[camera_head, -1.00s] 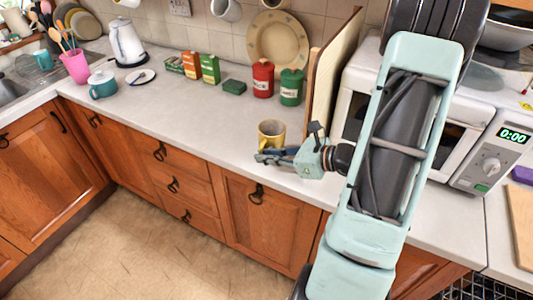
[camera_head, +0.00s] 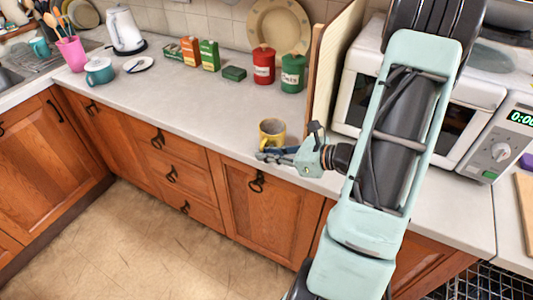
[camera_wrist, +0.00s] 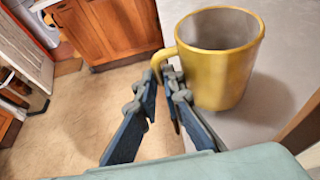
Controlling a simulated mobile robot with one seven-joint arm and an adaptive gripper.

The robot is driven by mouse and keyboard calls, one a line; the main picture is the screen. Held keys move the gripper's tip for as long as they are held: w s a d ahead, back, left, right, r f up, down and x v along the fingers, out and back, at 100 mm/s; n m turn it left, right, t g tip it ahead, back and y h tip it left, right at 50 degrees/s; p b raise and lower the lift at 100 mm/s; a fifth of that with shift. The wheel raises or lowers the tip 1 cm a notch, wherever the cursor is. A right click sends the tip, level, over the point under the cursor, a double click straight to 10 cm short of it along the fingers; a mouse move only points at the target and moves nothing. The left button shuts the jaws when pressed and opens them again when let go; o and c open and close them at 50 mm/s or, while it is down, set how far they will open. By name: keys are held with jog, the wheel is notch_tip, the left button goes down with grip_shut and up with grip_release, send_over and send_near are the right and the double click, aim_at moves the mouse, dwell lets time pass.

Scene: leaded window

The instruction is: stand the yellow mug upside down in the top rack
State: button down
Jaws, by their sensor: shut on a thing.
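The yellow mug (camera_head: 271,131) is upright, mouth up, near the front edge of the counter. Whether its base touches the counter or hangs just above it I cannot tell. My gripper (camera_head: 276,154) is low beside it, on its front side. In the wrist view the mug (camera_wrist: 222,75) fills the upper right, and my gripper (camera_wrist: 168,80) has its fingertips closed on the mug's handle. A black wire rack (camera_head: 482,286) shows in part at the bottom right of the head view; whether it is the top rack I cannot tell.
A cream board (camera_head: 328,75) stands upright behind the mug, with the white microwave (camera_head: 465,125) to its right. A red tin (camera_head: 264,66) and a green tin (camera_head: 292,73) stand farther back. The counter (camera_head: 185,107) left of the mug is clear.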

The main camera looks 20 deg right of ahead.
jog(key=shift+f+b, duration=0.45)
jog(key=c, duration=2)
grip_release()
jog(key=shift+o, duration=0.2)
